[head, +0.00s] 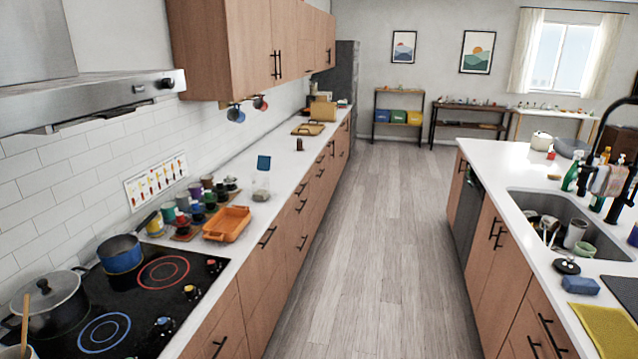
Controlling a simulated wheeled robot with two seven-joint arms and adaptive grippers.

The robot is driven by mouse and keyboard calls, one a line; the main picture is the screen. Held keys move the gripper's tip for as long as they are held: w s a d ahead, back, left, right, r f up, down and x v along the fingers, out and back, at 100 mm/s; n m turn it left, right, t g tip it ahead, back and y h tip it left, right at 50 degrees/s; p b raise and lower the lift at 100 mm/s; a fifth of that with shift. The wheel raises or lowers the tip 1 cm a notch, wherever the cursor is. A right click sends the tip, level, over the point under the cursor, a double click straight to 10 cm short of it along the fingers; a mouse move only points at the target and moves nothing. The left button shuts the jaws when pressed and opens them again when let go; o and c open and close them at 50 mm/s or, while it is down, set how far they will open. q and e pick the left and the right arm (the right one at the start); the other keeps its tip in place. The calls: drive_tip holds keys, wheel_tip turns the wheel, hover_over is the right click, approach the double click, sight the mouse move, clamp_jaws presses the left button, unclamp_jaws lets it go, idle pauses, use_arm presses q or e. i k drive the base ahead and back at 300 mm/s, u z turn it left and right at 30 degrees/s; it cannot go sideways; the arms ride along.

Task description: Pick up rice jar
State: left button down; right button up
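A clear jar (261,188) with pale contents near its bottom stands upright on the left counter, behind the orange tray. It looks like the rice jar, but it is small here and I cannot read any label. A blue square item (263,162) shows just above and behind it, and I cannot tell if it touches the jar. Neither of my grippers is in view.
An orange tray (227,224) and several colored jars (195,191) are near the clear jar. A stove (140,300) with a blue pot (122,258) is at the near left. The island (500,165) with a sink stands right. The wooden floor (350,250) between is clear.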

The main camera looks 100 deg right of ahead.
sight(259, 181)
drive_tip(key=z, duration=3.05)
drive_tip(key=i, duration=0.4)
drive_tip(key=z, duration=0.8)
drive_tip(key=i, duration=1.95)
drive_tip(key=z, duration=0.4)
drive_tip(key=i, duration=2)
drive_tip(key=u, duration=0.6)
drive_tip(key=i, duration=1.05)
drive_tip(key=u, duration=0.95)
